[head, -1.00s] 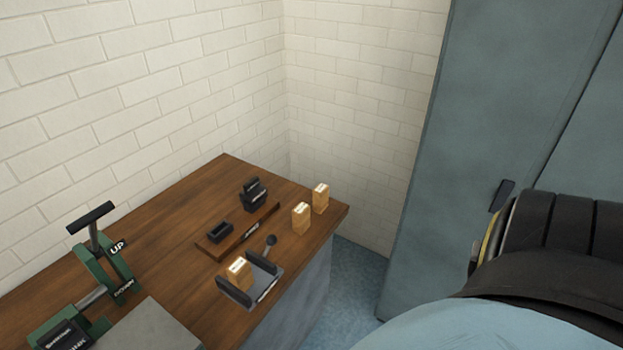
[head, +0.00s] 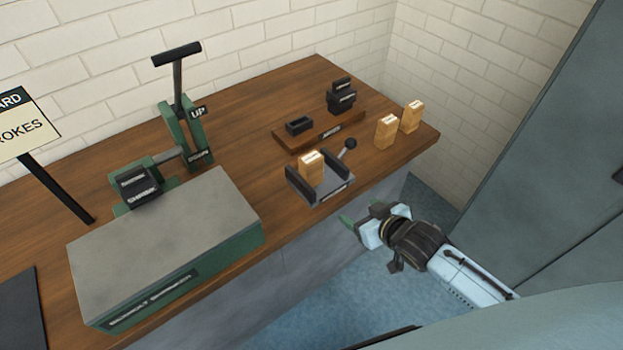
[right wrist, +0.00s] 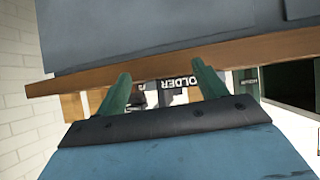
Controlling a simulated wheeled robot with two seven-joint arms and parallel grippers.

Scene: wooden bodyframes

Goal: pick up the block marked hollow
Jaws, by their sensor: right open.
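Three light wooden blocks show in the head view, each with a small pale label too small to read, so I cannot tell which is marked hollow. One block (head: 311,170) stands in a grey holder (head: 335,191) with dark side walls. Two others, a nearer block (head: 387,132) and a farther block (head: 412,117), stand upright at the bench's right end. My right gripper (head: 362,214) is open and empty, in front of the bench's front edge and apart from all blocks. In the right wrist view its green fingers (right wrist: 164,88) are spread. My left gripper is out of view.
The wooden bench (head: 240,106) also carries a dark-labelled rack (head: 318,132), a green lever press (head: 185,135) and a grey-topped green box (head: 165,245). A sign (head: 22,125) stands at left. A blue-grey cabinet (head: 560,150) rises at right.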

